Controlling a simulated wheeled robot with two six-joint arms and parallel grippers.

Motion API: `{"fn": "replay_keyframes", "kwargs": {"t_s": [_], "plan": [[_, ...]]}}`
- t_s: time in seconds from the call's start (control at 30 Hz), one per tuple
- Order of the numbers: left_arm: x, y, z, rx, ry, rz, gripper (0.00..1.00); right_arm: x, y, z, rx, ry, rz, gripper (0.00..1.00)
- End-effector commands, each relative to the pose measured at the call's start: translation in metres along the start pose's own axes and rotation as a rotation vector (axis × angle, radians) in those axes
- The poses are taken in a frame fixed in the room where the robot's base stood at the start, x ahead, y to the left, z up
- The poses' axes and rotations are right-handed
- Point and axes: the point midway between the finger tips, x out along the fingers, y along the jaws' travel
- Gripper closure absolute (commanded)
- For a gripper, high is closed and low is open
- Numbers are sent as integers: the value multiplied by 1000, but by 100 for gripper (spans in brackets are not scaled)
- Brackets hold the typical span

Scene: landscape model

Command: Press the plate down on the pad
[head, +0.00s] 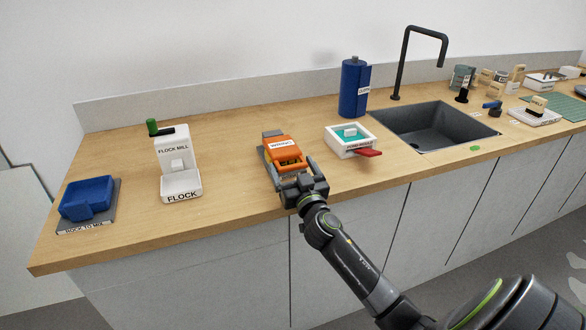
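An orange plate-like part (284,146) with a white label, apparently reading "WRING", sits on a dark grey base (268,136) near the middle of the counter. I take these to be the plate and its stand; the pad cannot be made out, and the lower front is hidden by my gripper. My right gripper (292,176) is at the front edge of the orange part, reaching in from the lower right. Its fingers are close to or touching the orange part. Whether they are shut on it cannot be told. My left gripper is not in view.
Left of it stand a white flock mill (179,168) and a blue tray (87,199). To the right are a white box with teal inside (349,140) and a red handle (367,153), a blue cylinder (354,88) and a dark sink (432,127). The wooden counter (230,150) is bare between them.

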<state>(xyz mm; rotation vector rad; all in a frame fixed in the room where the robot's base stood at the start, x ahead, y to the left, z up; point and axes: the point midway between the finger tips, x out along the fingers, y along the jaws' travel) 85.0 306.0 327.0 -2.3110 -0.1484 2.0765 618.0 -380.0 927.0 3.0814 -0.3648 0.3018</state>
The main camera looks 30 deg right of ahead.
Motion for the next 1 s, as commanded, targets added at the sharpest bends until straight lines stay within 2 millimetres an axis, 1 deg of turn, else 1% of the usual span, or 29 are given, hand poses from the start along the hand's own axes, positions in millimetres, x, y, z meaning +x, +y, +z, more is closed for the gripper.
{"fn": "replay_keyframes", "kwargs": {"t_s": [0.03, 0.07, 0.33, 0.47, 0.57, 0.67, 0.83, 1.0], "plan": [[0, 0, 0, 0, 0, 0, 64, 0, 0, 0, 0, 0, 0, 9], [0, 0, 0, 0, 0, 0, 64, 0, 0, 0, 1, 0, 0, 5], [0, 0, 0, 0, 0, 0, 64, 0, 0, -1, 1, 1, 0, 5], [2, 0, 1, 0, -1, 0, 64, -7, 0, 1, 1, 0, 0, 5], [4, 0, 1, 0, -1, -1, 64, -20, 0, 2, 2, 0, 0, 5], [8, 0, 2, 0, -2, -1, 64, -40, 0, 3, 3, -1, 0, 5], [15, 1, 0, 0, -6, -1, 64, -79, 0, 3, 3, -1, 0, 5], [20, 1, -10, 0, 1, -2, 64, -117, 0, 3, 2, -1, 0, 5]]}}
